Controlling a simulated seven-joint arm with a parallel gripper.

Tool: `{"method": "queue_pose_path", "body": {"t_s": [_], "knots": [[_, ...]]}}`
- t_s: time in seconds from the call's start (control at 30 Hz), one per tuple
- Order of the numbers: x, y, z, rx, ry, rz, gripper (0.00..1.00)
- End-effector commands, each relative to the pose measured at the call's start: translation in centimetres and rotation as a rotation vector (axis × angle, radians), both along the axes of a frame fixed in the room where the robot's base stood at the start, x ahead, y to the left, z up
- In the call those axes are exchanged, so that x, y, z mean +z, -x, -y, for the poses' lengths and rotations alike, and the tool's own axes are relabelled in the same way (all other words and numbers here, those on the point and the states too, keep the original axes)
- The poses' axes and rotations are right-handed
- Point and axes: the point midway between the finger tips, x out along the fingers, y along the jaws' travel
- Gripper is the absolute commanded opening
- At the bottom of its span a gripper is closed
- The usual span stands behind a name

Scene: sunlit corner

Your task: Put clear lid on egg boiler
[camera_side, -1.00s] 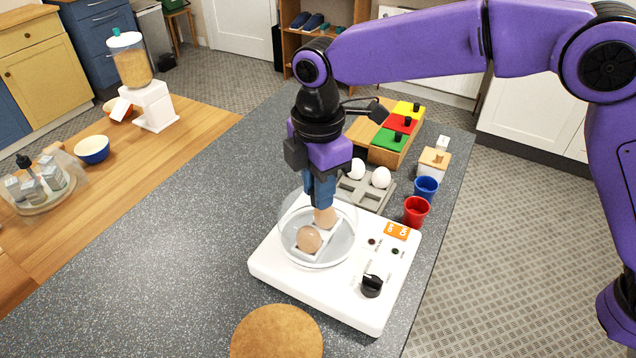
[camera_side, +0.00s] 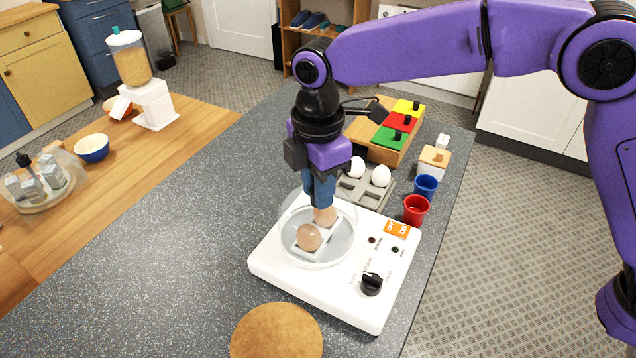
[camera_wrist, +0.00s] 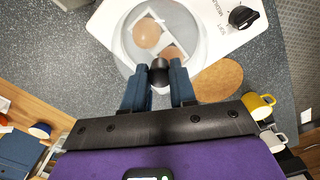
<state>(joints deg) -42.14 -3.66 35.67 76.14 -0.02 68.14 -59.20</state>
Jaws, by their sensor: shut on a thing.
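The egg boiler (camera_side: 285,268) is a white box with a dial, standing on the grey counter. Two brown eggs (camera_side: 308,237) are in its round pan and also show in the wrist view (camera_wrist: 147,33). The clear lid (camera_side: 350,222) is a see-through dome over the eggs, at the pan. I cannot tell whether its rim touches the boiler all round. My gripper (camera_side: 321,203) points down from above and is shut on the lid's dark knob (camera_wrist: 159,72), which shows between the blue fingers in the wrist view. The fingers hide the knob in the side view.
Behind the boiler are a grey egg tray (camera_side: 366,193) with white eggs and a box with coloured lids (camera_side: 397,135). Red (camera_side: 416,209) and blue (camera_side: 425,187) cups stand close at its right. A round brown board (camera_side: 277,334) lies in front. The counter to the left is clear.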

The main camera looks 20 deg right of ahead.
Motion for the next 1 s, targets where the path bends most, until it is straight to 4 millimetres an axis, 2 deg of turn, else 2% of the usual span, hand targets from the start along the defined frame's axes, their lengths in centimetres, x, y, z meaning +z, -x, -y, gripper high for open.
{"method": "queue_pose_path", "body": {"t_s": [0.63, 0.67, 0.7, 0.73, 0.93, 0.97, 1.0], "knots": [[-0.67, 0.01, 0.01, 0.0, 0.0, -0.001, 0.0], [-0.65, 0.01, 0.01, 0.0, 0.0, 0.0, 0.36], [-0.65, 0.0, 0.01, 0.0, 0.0, 0.0, 0.49], [-0.65, 0.0, 0.01, 0.0, 0.0, 0.0, 0.56], [-0.65, 0.0, 0.0, 0.0, 0.0, 0.0, 0.56], [-0.67, 0.01, 0.01, 0.0, 0.0, -0.001, 0.62], [-0.67, 0.01, 0.01, 0.0, 0.0, -0.001, 0.75]]}}
